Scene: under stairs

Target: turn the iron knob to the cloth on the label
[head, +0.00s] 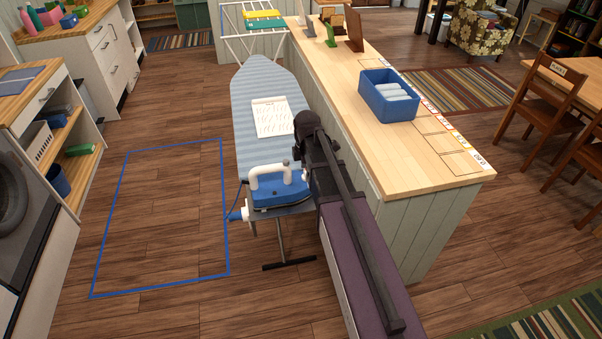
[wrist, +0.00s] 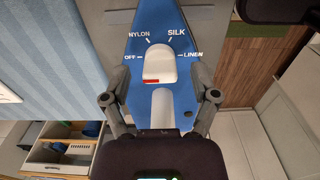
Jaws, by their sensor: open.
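The blue iron (head: 280,192) with a white handle sits on the near end of the ironing board (head: 262,80). In the wrist view, its blue face (wrist: 140,30) reads OFF, NYLON, SILK and LINEN around a white knob (wrist: 158,62). A red mark shows on the knob's lower edge, below the OFF and LINEN words. A white label sheet (head: 272,117) lies on the board beyond the iron; its writing is too small to read. My gripper (wrist: 158,78) is open, with one finger on each side of the knob, apparently apart from it. In the head view my arm hides the fingers.
A wooden counter (head: 450,180) runs along the board's right side, with a blue bin (head: 389,93) of rolled cloths on it. A drying rack (head: 258,22) stands at the board's far end. Blue tape (head: 160,288) outlines clear floor to the left.

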